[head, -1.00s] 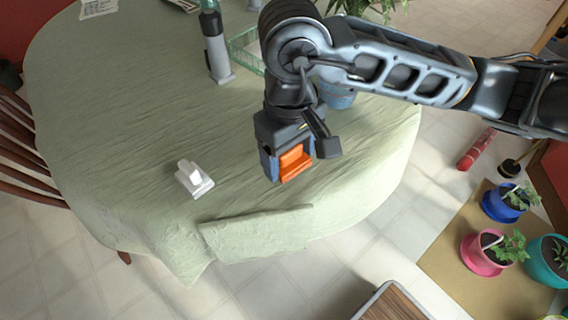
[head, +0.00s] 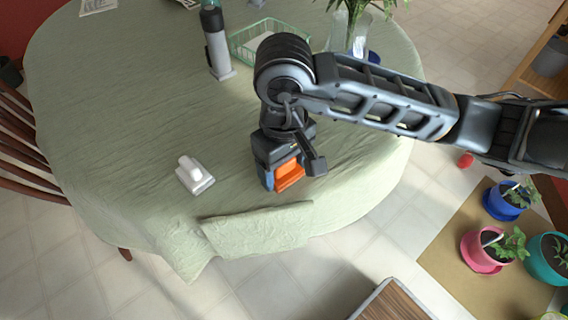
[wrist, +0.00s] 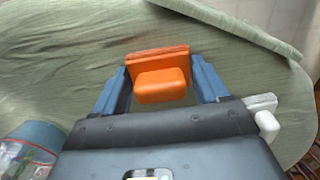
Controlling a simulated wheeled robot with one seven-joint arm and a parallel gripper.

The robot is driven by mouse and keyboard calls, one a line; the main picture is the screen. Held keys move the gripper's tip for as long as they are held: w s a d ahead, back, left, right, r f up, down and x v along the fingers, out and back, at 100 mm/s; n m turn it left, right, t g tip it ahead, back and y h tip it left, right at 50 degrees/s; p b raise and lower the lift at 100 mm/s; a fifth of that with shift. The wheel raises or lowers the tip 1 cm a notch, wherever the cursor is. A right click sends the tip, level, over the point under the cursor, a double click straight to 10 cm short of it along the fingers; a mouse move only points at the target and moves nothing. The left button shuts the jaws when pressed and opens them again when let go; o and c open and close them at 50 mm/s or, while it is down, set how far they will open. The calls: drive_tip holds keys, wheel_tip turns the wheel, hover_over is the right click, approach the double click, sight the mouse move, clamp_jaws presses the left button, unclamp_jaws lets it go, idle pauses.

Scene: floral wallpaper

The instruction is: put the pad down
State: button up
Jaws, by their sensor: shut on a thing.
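The orange pad (head: 289,174) is held between the fingers of my gripper (head: 283,180), over the front part of the green cloth-covered table (head: 130,130). In the wrist view the pad (wrist: 160,75) is an orange block with a thinner plate behind it, and blue fingers of my gripper (wrist: 163,85) stand on either side. My gripper points down and is shut on the pad. The pad is low over the cloth; I cannot tell whether it touches.
A white object on a base (head: 195,174) stands left of my gripper. A grey bottle (head: 217,45), a green wire basket (head: 262,40) and a plant in a glass vase (head: 350,35) stand farther back. The cloth between the white object and the bottle is clear.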

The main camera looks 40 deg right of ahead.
drive_tip(key=o, duration=0.9)
drive_tip(key=shift+o, duration=0.2)
wheel_tip(320, 180, up, 12)
drive_tip(key=shift+r, duration=0.1)
